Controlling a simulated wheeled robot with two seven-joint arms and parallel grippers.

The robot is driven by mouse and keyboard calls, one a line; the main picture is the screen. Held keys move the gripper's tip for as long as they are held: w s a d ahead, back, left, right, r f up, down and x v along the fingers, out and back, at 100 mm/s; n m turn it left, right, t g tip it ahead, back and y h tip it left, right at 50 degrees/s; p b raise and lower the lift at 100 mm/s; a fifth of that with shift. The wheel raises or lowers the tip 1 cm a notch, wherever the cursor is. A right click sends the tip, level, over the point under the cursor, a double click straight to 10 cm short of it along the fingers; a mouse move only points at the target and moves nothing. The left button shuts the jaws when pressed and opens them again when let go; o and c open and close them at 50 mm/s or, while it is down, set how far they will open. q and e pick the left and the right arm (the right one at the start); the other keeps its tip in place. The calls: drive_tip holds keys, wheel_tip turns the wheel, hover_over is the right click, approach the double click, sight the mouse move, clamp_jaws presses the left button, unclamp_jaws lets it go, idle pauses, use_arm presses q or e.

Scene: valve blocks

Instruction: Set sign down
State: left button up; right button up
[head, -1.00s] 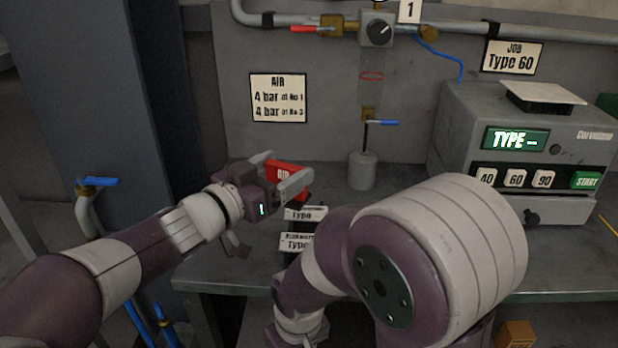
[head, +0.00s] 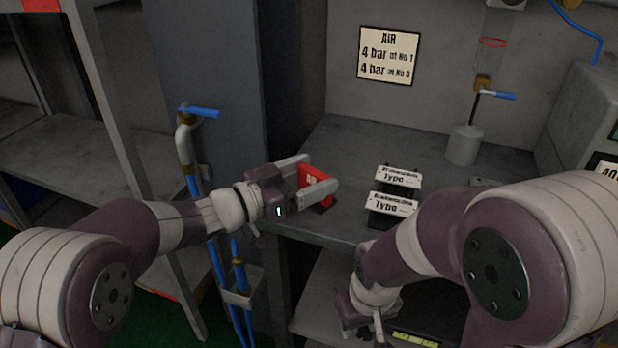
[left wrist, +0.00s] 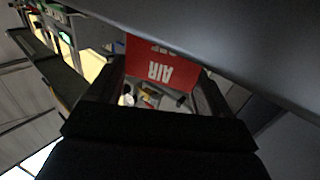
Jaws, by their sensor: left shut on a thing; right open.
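The red sign (head: 314,184) with white lettering is between the fingers of my left gripper (head: 318,178), which is shut on it. The sign is at the left end of the grey bench, close to the bench top; I cannot tell whether its dark base touches it. In the left wrist view the sign (left wrist: 160,66) shows "AIR" upside down between the fingers. My right gripper (head: 362,325) is low in front of the bench, partly hidden by its own arm, and holds nothing that I can see.
Two "Type" cards (head: 398,179) on dark stands are right of the sign on the bench (head: 345,140). A weight-like grey cylinder (head: 463,146) stands further back. A dark blue-grey column (head: 220,90) and a blue-handled valve (head: 199,111) are at left. Bench top behind the sign is clear.

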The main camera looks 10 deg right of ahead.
use_arm(q)
drive_tip(key=o, duration=1)
drive_tip(key=shift+a+r, duration=0.15)
drive_tip(key=shift+a, duration=0.15)
drive_tip(key=p+v, duration=0.1)
drive_tip(key=v, duration=1.1)
drive_tip(key=w+a+f+n+t+y, duration=0.55)
drive_tip(key=a+f+n+y, duration=0.2)
drive_tip(key=a+y, duration=0.35)
drive_tip(key=s+a+f+n+g+y, duration=0.55)
drive_tip(key=s+a+f, duration=0.3)
drive_tip(key=s, duration=0.25)
drive_tip(key=s+g, duration=0.1)
drive_tip(key=s, duration=0.2)
drive_tip(key=s+f+g, duration=0.1)
drive_tip(key=s+g, duration=0.1)
drive_tip(key=s, duration=0.1)
drive_tip(key=s+f+g, duration=0.1)
drive_tip(key=s+g, duration=0.1)
drive_tip(key=s, duration=0.2)
drive_tip(key=shift+a+f+n+y, duration=0.1)
drive_tip(key=shift+a+n+y, duration=0.15)
drive_tip(key=shift+a+n, duration=0.15)
